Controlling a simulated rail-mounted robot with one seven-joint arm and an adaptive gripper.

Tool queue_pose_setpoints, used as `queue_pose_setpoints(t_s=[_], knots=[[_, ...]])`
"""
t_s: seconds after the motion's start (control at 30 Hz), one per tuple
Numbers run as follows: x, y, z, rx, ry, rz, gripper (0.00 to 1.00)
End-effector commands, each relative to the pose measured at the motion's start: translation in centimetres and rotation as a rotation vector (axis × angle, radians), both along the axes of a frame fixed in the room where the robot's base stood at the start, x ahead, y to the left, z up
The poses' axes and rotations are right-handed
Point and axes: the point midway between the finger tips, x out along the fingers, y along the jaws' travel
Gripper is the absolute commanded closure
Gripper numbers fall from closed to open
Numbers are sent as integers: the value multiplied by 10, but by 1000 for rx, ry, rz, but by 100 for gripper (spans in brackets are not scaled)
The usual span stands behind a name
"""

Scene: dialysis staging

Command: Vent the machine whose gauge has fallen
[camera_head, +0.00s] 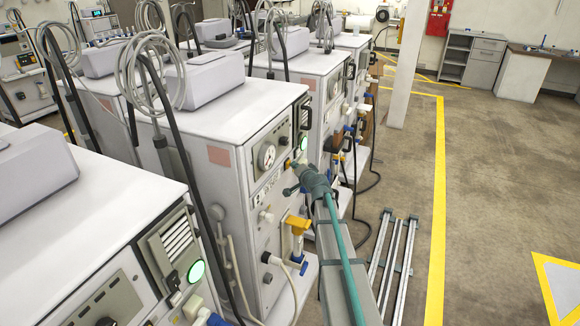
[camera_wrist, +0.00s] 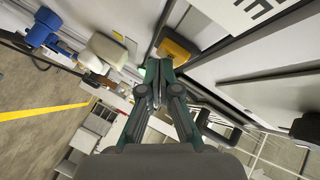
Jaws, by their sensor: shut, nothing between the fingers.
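A white machine (camera_head: 215,135) stands mid-frame in the head view, with a round dial gauge (camera_head: 267,156) and a lit green lamp (camera_head: 303,143) on its front. The gauge's needle is too small to read. A small yellow part (camera_head: 288,163) sits on that front, right of the gauge. A yellow-handled valve (camera_head: 297,224) is lower down. My gripper (camera_head: 291,181) is at this front, just below the small yellow part. In the wrist view my gripper (camera_wrist: 158,66) is shut and empty, its tips close beside a yellow part (camera_wrist: 180,52); I cannot tell whether they touch.
A nearer machine (camera_head: 85,215) with a lit green lamp (camera_head: 196,271) stands at the left. More machines (camera_head: 290,65) line up behind. Metal rails (camera_head: 398,255) lie on the floor to the right. The floor beyond the yellow line (camera_head: 437,200) is mostly open.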

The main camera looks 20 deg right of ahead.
Motion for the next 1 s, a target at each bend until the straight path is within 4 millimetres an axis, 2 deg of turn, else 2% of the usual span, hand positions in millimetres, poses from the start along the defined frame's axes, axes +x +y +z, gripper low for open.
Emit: queue_pose_setpoints(t_s=[1.0], knots=[[7,7,0,1,0,2,100]])
